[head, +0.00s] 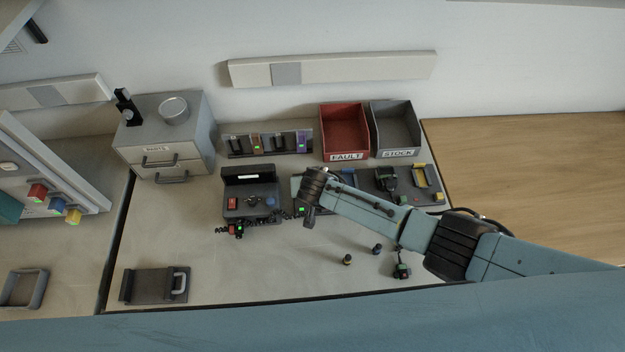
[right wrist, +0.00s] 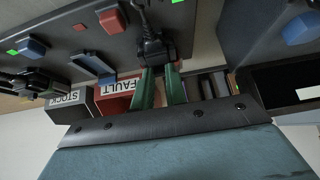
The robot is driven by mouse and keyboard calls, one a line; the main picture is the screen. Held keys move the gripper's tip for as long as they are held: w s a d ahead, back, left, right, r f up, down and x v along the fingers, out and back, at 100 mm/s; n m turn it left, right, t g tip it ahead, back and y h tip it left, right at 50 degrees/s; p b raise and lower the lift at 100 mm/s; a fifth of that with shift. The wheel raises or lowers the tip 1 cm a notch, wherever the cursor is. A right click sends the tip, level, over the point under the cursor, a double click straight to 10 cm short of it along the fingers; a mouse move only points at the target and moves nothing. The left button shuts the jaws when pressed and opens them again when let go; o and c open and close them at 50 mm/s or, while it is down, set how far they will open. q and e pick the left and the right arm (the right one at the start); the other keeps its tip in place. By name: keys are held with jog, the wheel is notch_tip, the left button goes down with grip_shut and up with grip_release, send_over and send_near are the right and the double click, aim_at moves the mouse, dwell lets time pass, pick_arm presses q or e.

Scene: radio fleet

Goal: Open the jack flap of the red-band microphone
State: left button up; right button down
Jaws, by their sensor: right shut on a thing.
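My right gripper (head: 311,205) reaches in from the right over the left end of a dark rack plate. In the right wrist view its green fingers (right wrist: 160,88) are shut on a black part (right wrist: 153,47) at the plate, probably a microphone body. Its band colour and any jack flap cannot be made out. A small dark microphone (head: 238,230) with a green light and a trace of red lies in front of the black radio base (head: 250,190), with coiled cord beside it. My left gripper is not in view.
The dark rack plate (head: 368,206) holds another black microphone (head: 387,180). A further handset (head: 402,270) and two small knobs (head: 347,260) lie in front. The red FAULT bin (head: 345,156) and grey STOCK bin (head: 397,153) stand behind.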

jog(key=shift+s+f+t+b, duration=0.4)
jog(key=shift+s+t+b, duration=0.1)
jog(key=shift+t+b, duration=0.3)
jog(key=t+b, duration=0.1)
jog(key=b, duration=0.1)
jog(key=t+b, duration=0.1)
jog(key=shift+s+d+f+b, duration=0.1)
jog(key=shift+s+b, duration=0.2)
jog(key=shift+b, duration=0.05)
jog(key=shift+s+r+t+b, duration=0.1)
jog(key=shift+r+t+b, duration=0.1)
jog(key=shift+t+b, duration=0.55)
jog(key=c, duration=1.4)
grip_release()
jog(key=shift+r, duration=0.15)
